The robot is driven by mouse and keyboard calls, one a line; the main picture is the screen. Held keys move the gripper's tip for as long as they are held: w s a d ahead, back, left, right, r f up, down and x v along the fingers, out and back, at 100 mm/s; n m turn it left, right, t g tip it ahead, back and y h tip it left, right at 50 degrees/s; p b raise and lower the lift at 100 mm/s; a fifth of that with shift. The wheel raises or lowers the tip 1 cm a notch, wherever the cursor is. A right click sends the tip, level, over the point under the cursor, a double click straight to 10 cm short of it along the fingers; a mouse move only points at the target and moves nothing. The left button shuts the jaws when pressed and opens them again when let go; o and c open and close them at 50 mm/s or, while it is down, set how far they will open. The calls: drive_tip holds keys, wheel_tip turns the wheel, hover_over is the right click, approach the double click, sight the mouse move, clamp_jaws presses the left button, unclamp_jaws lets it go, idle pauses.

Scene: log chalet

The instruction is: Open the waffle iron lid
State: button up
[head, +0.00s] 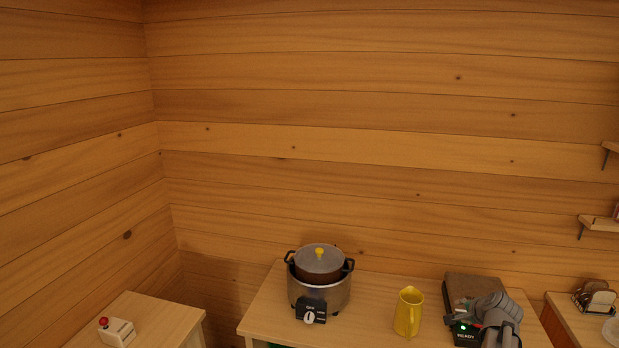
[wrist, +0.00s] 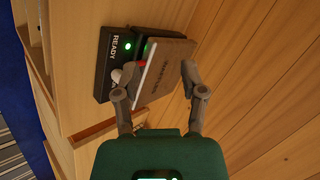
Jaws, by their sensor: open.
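The waffle iron has a black base (wrist: 112,48) marked READY with a lit green light. Its brown lid (wrist: 165,72) carries dark lettering and appears tilted up from the base in the wrist view; how far is hard to tell. In the head view the lid (head: 470,285) shows behind my gripper (head: 490,318), at the right of the counter. My gripper also shows in the wrist view (wrist: 158,76), open, with one finger near the lid's front edge and the other over its face. Whether either finger touches the lid is unclear. A small red part (wrist: 142,63) shows by the near finger.
A yellow pitcher (head: 408,312) stands left of the waffle iron. A cooker with a lidded pot (head: 319,280) stands further left on the counter (head: 375,285). A red-button box (head: 117,331) sits on a separate left table. A rack (head: 596,297) stands at the right; wooden walls lie behind.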

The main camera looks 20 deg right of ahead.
drive_tip(key=w+a+f+n+g+y+b, duration=0.1)
drive_tip(key=a+f+n+g, duration=0.2)
drive_tip(key=a, duration=0.8)
drive_tip(key=w+a+f+n+g+y+b, duration=0.1)
drive_tip(key=a+f+n, duration=0.1)
drive_tip(key=a+n, duration=0.65)
drive_tip(key=w+a+f+n+g+y, duration=0.1)
drive_tip(key=a+f+g, duration=0.15)
drive_tip(key=a, duration=1.15)
drive_tip(key=s+a+f+n+g+h+b, duration=0.1)
drive_tip(key=s+a+n, duration=0.3)
drive_tip(key=a, duration=0.6)
drive_tip(key=shift+a+f+n+g, duration=0.3)
drive_tip(key=shift+a+n+g, duration=0.05)
drive_tip(key=shift+n+g, duration=0.35)
drive_tip(key=shift+s, duration=0.1)
